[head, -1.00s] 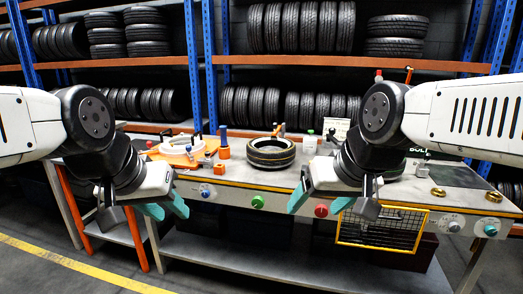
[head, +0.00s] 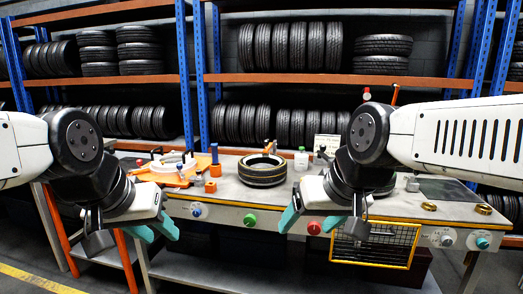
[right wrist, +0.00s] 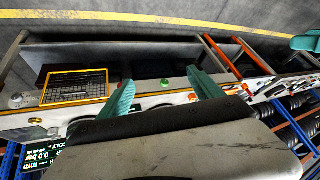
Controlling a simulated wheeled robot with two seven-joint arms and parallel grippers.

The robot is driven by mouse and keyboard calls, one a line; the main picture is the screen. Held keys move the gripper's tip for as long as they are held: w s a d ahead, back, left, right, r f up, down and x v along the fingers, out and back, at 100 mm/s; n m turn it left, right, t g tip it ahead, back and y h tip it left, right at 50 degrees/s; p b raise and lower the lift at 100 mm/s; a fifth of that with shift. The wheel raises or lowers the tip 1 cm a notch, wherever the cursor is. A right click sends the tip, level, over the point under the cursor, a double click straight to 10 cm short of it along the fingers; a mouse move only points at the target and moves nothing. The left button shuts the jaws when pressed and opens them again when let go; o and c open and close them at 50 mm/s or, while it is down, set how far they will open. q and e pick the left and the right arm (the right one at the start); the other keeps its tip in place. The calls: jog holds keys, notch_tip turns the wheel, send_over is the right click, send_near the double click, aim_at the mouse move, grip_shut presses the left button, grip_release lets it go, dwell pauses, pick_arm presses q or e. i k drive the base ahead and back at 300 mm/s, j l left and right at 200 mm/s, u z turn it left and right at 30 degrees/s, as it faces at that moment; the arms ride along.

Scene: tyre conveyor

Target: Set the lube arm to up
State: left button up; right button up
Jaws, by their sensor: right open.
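I cannot tell for sure which part is the lube arm. A small tan lever (head: 267,146) stands upright behind the black tyre (head: 262,170) on the workbench. A red-tipped post (head: 366,94) and an orange-tipped one (head: 395,94) show above my right arm; their lower parts are hidden behind it. My right gripper (head: 314,222) is open and empty in front of the bench's front panel; its two teal fingers stand wide apart in the right wrist view (right wrist: 162,94). My left gripper (head: 154,231) is empty, its teal fingers apart, left of the panel's knobs.
The workbench front (head: 225,213) carries a blue, a green (head: 249,220) and a red knob (head: 314,228), with more at the right. A yellow-framed mesh basket (head: 372,243) hangs there. An orange fixture (head: 168,175) with a white ring sits at left. Tyre racks stand behind.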

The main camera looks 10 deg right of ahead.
aim_at(266, 153)
jog(key=i+l+u, duration=0.2)
jog(key=i, duration=0.45)
jog(key=i+l+u, duration=0.2)
jog(key=i+l, duration=0.2)
jog(key=i, duration=0.2)
jog(key=i+l+u, duration=0.25)
jog(key=i+l, duration=0.2)
jog(key=i, duration=0.15)
